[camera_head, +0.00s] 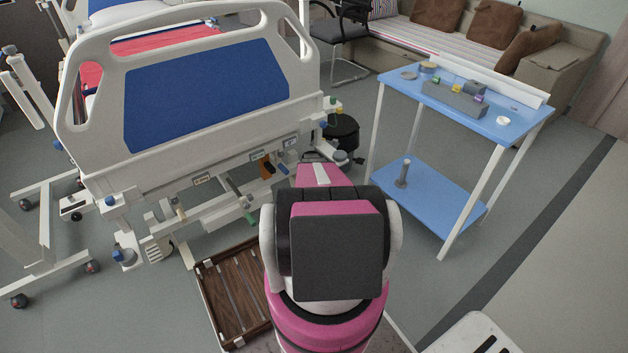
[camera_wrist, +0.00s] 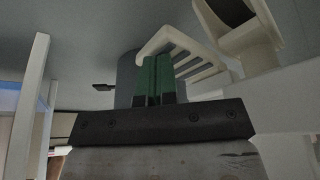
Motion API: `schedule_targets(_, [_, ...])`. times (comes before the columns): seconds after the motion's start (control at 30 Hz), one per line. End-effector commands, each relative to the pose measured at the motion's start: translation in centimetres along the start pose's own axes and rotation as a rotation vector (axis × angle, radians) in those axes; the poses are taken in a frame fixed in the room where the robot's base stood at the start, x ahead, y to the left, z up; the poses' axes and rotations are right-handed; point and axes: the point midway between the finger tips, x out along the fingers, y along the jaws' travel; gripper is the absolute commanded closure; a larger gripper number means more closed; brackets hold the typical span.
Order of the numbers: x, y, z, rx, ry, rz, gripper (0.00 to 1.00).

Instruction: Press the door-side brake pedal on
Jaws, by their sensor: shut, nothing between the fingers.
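My gripper (camera_wrist: 159,80) shows in the wrist view with its two green fingers together and nothing between them. A cream ribbed part, which looks like a brake pedal (camera_wrist: 203,75), lies just beyond and right of the fingertips. I cannot tell whether they touch. A dark grey round part is behind the fingers. In the head view my pink and black arm reaches toward the right end of the bed's footboard (camera_head: 205,105), and hides my gripper and that pedal. A similar cream ribbed pedal (camera_head: 158,250) shows at the bed's lower left corner.
A blue two-shelf trolley (camera_head: 430,185) with small items stands right of the arm. A slatted wooden panel (camera_head: 238,290) lies low at the left of my arm. A wheeled frame (camera_head: 42,225) is at the far left. A black round bin (camera_head: 342,132) stands behind the bed corner.

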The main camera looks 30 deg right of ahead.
Motion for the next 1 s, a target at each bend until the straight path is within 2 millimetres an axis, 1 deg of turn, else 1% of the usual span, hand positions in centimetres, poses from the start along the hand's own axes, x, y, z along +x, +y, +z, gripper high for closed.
schedule_targets(0.03, [0.4, 0.0, 0.1, 0.0, -0.001, 0.001, 1.0])
schedule_targets(0.6, [3.0, 0.2, 1.3, 0.0, -0.001, 0.001, 1.0])
schedule_targets(1.0, [3.5, 0.2, 1.5, -0.001, -0.004, 0.001, 1.0])
